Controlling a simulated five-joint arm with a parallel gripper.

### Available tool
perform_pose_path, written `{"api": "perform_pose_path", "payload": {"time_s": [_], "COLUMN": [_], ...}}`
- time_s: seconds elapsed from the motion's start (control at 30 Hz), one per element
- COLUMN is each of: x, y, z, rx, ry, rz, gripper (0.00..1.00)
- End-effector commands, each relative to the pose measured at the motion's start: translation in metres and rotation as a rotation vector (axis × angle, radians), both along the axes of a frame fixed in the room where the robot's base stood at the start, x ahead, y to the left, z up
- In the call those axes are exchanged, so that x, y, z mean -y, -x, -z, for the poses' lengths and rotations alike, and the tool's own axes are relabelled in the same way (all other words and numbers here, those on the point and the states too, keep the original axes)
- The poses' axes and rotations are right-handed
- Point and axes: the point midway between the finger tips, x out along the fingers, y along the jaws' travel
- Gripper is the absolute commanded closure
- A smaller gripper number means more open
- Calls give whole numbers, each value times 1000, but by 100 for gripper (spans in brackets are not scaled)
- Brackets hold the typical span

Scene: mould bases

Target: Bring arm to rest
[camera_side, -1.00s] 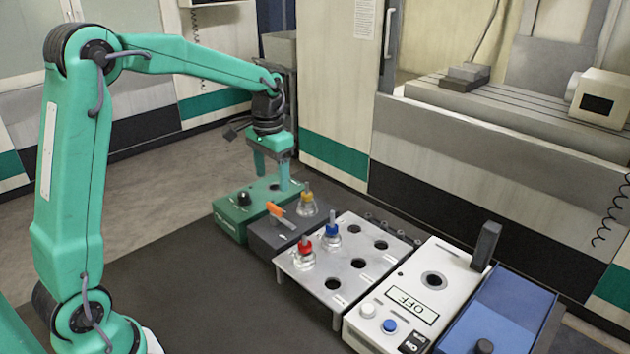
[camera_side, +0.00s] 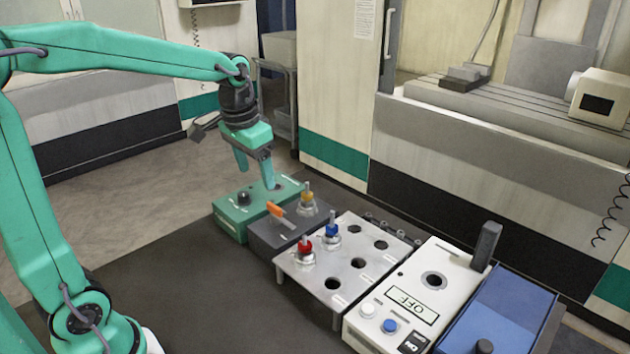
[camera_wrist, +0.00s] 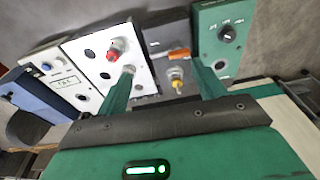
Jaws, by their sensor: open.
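My gripper (camera_side: 256,170) is open and empty, hanging above the green box (camera_side: 232,222) at the left end of the row, its jaws tilted. In the wrist view my gripper (camera_wrist: 165,85) shows two spread fingers with nothing held between them. Several mould pieces stand on the boxes: one with a red top (camera_side: 305,246) and one with a blue top (camera_side: 329,232) in the metal plate, and one with a yellow top (camera_side: 307,200) on the dark grey box. The wrist view also shows the red-topped piece (camera_wrist: 117,46) and the yellow-topped piece (camera_wrist: 177,84).
The metal plate (camera_side: 318,275) has several empty holes. Right of it are a white box reading OFF (camera_side: 385,300) and a blue box (camera_side: 515,305). A dark grey box (camera_side: 262,238) with an orange lever (camera_side: 276,210) adjoins the green box. The dark tabletop (camera_side: 190,300) in front is clear.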

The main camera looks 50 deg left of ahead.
Motion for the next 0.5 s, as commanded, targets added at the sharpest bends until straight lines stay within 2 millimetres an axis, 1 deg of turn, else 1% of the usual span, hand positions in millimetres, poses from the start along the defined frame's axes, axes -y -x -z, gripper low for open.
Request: {"api": "perform_pose_path", "payload": {"time_s": [0.03, 0.2, 0.5], "x": [4, 16, 34], "y": [9, 37, 86], "z": [-5, -15, -21], "rx": [20, 80, 186], "ry": [-1, -2, 2], "rz": [2, 0, -1], "gripper": [31, 31, 31]}}
